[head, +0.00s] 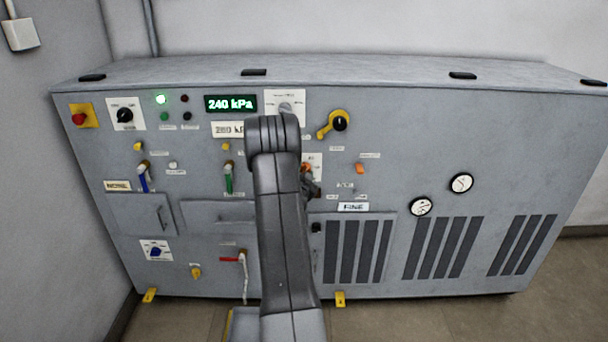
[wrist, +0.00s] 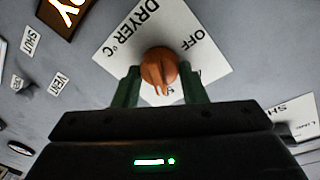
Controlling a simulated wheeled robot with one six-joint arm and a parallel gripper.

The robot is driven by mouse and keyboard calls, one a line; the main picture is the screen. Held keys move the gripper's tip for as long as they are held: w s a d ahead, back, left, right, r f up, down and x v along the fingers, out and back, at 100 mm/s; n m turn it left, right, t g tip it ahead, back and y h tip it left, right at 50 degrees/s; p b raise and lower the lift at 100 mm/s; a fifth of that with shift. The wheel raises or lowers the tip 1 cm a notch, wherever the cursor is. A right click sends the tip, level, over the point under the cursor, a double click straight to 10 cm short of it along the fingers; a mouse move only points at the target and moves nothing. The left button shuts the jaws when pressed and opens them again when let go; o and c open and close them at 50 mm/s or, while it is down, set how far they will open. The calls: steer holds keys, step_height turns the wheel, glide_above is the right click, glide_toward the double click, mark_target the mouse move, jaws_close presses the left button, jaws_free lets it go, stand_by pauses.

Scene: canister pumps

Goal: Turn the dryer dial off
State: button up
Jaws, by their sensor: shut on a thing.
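The dryer dial (wrist: 158,66) is an orange knob on a white plate (wrist: 125,42) lettered "DRYER °C" and "OFF". In the wrist view its narrow ridge points mostly down the picture, away from "OFF" at the upper right. My gripper (wrist: 160,75) has its green fingers on both sides of the knob and is shut on it. The fingers and gripper body cover the lower part of the plate. In the head view, a bit of the orange dial (head: 306,168) shows beside my arm; my gripper (head: 311,187) is mostly hidden there.
The grey panel carries a yellow-orange rotary switch (head: 338,122) above right, an orange button (head: 360,168) to the right, a green-handled valve (head: 229,178) to the left and a display (head: 230,104) reading 240 kPa. Gauges (head: 461,183) sit farther right.

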steer(key=shift+f+b, duration=0.2)
steer(key=shift+b, duration=0.1)
steer(key=shift+d+f+n+t+y+b, duration=0.1)
steer(key=shift+n+t+y+b, duration=0.4)
steer(key=shift+n+b, duration=3.45)
steer(key=shift+d+r+n+t+y+b, duration=0.1)
steer(key=shift+n+y+b, duration=0.8)
steer(key=shift+n+b, duration=3.1)
steer(key=shift+f+n+t+y+b, duration=0.1)
steer(key=shift+n+t+y+b, duration=0.4)
steer(key=shift+n+b, duration=3.45)
steer(key=n+p, duration=0.2)
steer(key=shift+n, duration=0.4)
steer(key=o, duration=1)
steer(key=shift+g, duration=0.3)
steer(key=shift+s, duration=0.1)
